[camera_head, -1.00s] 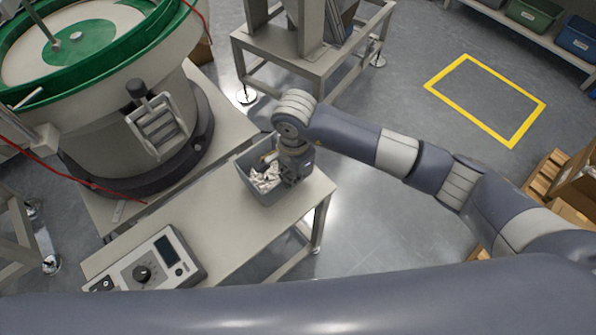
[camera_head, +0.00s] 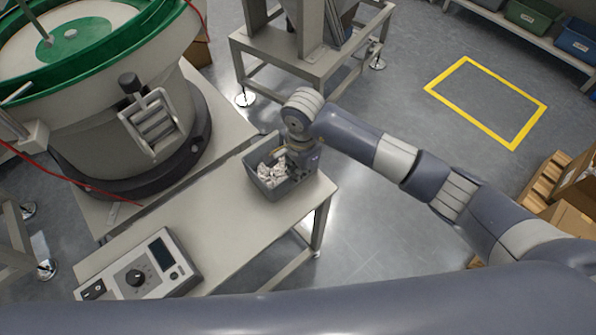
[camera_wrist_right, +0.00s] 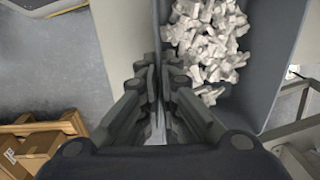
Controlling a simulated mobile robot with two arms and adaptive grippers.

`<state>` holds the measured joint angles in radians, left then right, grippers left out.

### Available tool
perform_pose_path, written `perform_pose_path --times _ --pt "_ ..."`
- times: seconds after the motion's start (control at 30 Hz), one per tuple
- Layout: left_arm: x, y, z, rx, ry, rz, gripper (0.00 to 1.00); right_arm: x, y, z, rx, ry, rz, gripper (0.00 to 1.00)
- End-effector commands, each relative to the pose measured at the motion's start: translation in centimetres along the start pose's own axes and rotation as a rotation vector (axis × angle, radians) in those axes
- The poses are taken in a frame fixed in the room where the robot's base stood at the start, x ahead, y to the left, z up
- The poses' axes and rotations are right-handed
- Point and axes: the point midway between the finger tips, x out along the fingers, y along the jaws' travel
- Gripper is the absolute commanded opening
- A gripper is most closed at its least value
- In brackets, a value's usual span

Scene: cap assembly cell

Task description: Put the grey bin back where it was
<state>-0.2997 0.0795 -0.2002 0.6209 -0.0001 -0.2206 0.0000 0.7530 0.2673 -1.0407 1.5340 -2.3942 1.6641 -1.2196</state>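The grey bin (camera_head: 269,188) is at the right end of the pale table in the head view, holding many small whitish parts. I cannot tell whether it rests on the tabletop or hangs just above it. My right gripper (camera_head: 297,172) points down at the bin's right side. In the right wrist view the fingers (camera_wrist_right: 160,88) straddle the wall of the grey bin (camera_wrist_right: 262,85), one inside and one outside, and look closed on it. The parts lie inside, to the right of the fingers. My left gripper is not in view.
A control box (camera_head: 139,277) with a knob sits at the table's (camera_head: 200,218) near left end. The green-rimmed bowl feeder (camera_head: 95,70) stands left. A metal frame (camera_head: 310,62) stands behind. The tabletop between control box and bin is clear. A yellow floor outline (camera_head: 487,101) is empty.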

Motion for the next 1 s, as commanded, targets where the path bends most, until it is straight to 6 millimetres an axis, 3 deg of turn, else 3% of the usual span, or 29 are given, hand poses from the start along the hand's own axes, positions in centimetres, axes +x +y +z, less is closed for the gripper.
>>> perform_pose_path --times 0.13,0.23,0.27,0.67,1.0 --pt "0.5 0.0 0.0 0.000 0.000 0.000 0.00 0.4 0.0 0.0 -0.001 0.001 -0.001 0.00" --pt "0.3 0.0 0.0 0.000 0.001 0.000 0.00 0.3 0.0 0.0 0.000 0.001 0.001 0.23" --pt "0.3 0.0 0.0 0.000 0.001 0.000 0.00 0.3 0.1 0.0 0.000 0.001 0.001 0.25" --pt "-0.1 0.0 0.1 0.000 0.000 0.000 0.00 -0.1 0.0 0.0 0.000 0.000 0.001 0.25" --pt "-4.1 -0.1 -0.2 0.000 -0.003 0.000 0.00 -6.4 -0.1 -0.1 -0.002 0.004 -0.001 0.25"
